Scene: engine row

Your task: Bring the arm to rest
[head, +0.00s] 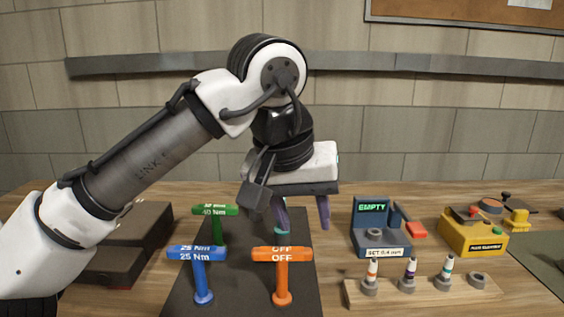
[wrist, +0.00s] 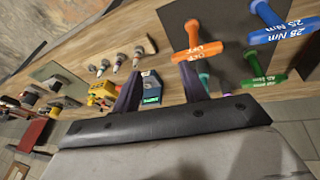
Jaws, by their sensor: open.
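My arm reaches in from the left in the head view, and my gripper (head: 303,213) hangs over the back of the dark mat with its purple-grey fingers pointing down. The fingers stand apart with nothing between them. In the wrist view my gripper (wrist: 160,90) also shows open and empty. A teal piece (head: 282,229) on the mat shows partly behind one finger; I cannot tell whether they touch. The orange OFF T-handle (head: 282,255), the blue 25 Nm T-handle (head: 197,254) and the green 40 Nm T-handle (head: 215,211) stand upright near the gripper.
Right of the mat (head: 240,290) stands a blue device (head: 370,215) reading EMPTY. A wooden rack (head: 425,291) holds several small tubes. A yellow box (head: 472,235) is at the right. Dark brown boxes (head: 140,225) lie left of the mat. A wall rail runs behind.

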